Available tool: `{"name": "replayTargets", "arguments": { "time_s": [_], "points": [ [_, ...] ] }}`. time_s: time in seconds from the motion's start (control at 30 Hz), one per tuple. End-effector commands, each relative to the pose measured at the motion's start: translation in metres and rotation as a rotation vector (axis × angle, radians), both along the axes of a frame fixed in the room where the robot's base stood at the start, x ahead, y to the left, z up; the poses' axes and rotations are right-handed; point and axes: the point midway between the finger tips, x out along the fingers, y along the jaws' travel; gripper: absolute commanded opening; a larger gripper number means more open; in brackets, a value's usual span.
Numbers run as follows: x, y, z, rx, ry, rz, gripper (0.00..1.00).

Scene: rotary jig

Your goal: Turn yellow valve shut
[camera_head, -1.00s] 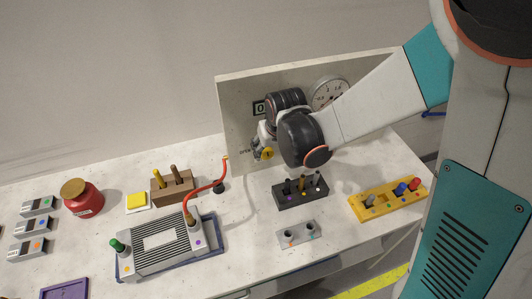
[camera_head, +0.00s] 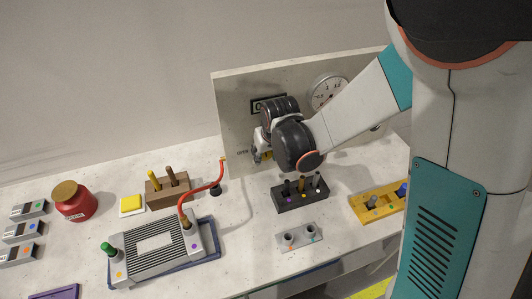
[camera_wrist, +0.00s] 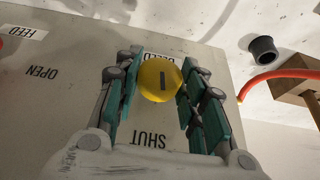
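The yellow valve (camera_wrist: 160,79) shows in the wrist view as a round knob with a dark upright line on its face. My gripper (camera_wrist: 161,70) has its teal-padded fingers on either side of the knob, very close to its edges. I cannot tell whether both pads press on it. The panel (camera_wrist: 60,95) behind reads OPEN to the left and SHUT below the knob. In the head view my gripper (camera_head: 261,154) is at the upright panel, and only a bit of the yellow valve (camera_head: 267,156) shows beside it.
A round gauge (camera_head: 328,92) is on the panel near my arm. On the bench in front are a black peg block (camera_head: 300,194), a grey two-hole block (camera_head: 299,237) and a yellow peg rack (camera_head: 378,205). A red hose (camera_head: 208,188) runs to a ribbed box (camera_head: 155,244) at left.

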Motion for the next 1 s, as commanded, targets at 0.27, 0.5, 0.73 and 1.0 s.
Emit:
{"name": "replayTargets", "arguments": {
  "time_s": [0.27,0.5,0.73,1.0],
  "points": [
    [0.0006,-0.0025,-0.0019,0.072,0.023,-0.004,0.13],
    [0.0006,-0.0017,-0.0004,0.126,0.036,-0.001,0.13],
    [0.0006,-0.0015,-0.0001,0.125,0.036,0.000,0.44],
    [0.0006,-0.0015,-0.0001,0.125,0.036,0.000,0.56]
  ]
}}
